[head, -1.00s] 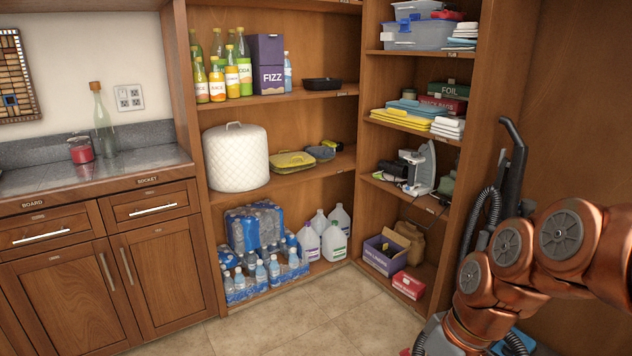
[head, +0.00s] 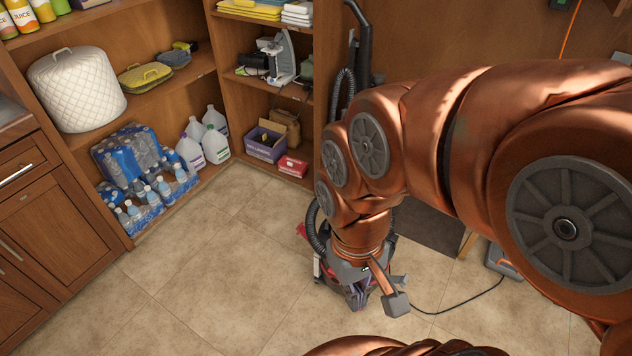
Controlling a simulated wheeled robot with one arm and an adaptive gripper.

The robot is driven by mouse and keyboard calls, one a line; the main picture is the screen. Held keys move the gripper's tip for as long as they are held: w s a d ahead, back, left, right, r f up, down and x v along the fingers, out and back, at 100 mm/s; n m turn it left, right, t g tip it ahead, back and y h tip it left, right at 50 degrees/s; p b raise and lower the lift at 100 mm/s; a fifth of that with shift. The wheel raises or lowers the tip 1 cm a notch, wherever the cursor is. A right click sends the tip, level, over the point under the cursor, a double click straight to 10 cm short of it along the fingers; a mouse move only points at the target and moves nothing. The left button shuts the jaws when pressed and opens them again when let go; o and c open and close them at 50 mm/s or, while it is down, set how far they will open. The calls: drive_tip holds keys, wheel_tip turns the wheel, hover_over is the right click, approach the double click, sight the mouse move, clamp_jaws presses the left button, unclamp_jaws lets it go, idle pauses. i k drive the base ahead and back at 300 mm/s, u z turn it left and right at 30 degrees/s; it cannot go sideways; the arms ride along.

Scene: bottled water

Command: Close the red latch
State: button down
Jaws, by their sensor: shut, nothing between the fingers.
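My copper arm reaches down in front of a vacuum cleaner (head: 324,270) standing on the floor. My gripper (head: 358,300) hangs point-down over the vacuum's body, its fingers together and empty. A small red part (head: 302,230) shows at the vacuum's left side, beside its black hose. I cannot tell whether it is the red latch, or make out a latch's position. My arm and gripper hide much of the vacuum. I cannot tell whether the gripper touches it.
Wooden shelves at the back left hold water packs (head: 130,155), jugs (head: 215,147), a purple box (head: 265,143) and a red box (head: 292,166). A dark cord (head: 460,303) runs over the floor to the right. The tiled floor (head: 215,270) at left is clear.

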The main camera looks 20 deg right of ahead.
sight(302, 228)
drive_tip(key=z, duration=0.4)
drive_tip(key=k, duration=0.25)
drive_tip(key=z, duration=0.3)
drive_tip(key=i, duration=0.3)
drive_tip(key=u, duration=1.15)
drive_tip(key=i, duration=1.15)
drive_tip(key=u, duration=0.55)
